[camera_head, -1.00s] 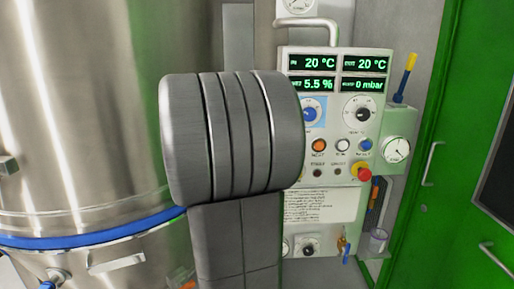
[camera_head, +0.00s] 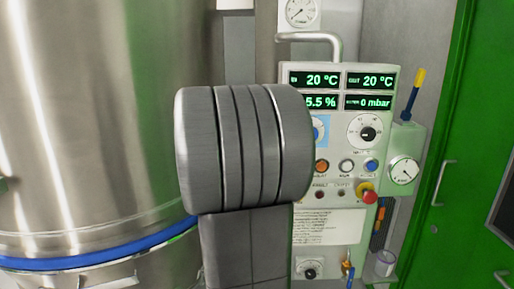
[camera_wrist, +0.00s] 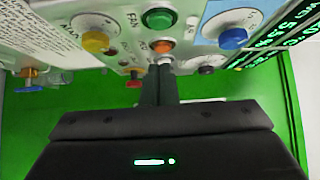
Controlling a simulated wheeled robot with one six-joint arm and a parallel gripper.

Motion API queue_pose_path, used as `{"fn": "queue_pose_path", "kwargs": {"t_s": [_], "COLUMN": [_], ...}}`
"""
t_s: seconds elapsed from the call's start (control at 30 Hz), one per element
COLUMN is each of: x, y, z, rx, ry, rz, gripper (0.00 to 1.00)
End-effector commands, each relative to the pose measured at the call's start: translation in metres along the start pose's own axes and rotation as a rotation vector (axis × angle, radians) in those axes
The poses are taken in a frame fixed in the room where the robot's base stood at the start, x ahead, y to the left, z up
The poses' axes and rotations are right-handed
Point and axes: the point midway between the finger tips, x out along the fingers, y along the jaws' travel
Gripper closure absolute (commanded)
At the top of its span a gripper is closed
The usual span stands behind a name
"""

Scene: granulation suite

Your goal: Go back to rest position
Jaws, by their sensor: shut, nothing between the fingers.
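My gripper (camera_wrist: 158,85) shows in the wrist view with its two dark fingers together and nothing between them. The fingertips point at the control panel (camera_head: 342,203), close to an orange button (camera_wrist: 161,46); I cannot tell whether they touch. In the head view my grey arm covers the panel's left part and hides the gripper.
A large steel vessel (camera_head: 95,130) with a blue band (camera_head: 100,258) fills the left. A red and yellow emergency stop (camera_head: 367,194) and a gauge box (camera_head: 404,171) are on the right. A green door (camera_head: 455,130) stands beyond. A metal handle (camera_head: 313,42) juts above the panel.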

Motion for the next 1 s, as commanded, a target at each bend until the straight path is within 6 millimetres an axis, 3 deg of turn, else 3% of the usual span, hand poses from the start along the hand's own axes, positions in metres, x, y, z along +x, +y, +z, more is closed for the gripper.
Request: {"fn": "queue_pose_path", "kwargs": {"t_s": [0.2,0.57,0.77,1.0], "x": [-0.021,-0.023,-0.011,0.024], "y": [0.001,0.0,-0.001,0.0], "z": [0.0,0.0,-0.001,0.002], "rx": [0.0,-0.001,-0.001,-0.001], "ry": [-0.002,0.0,0.003,0.003], "rz": [0.0,0.0,0.0,0.0], "gripper": [1.0,1.0,1.0,1.0]}}
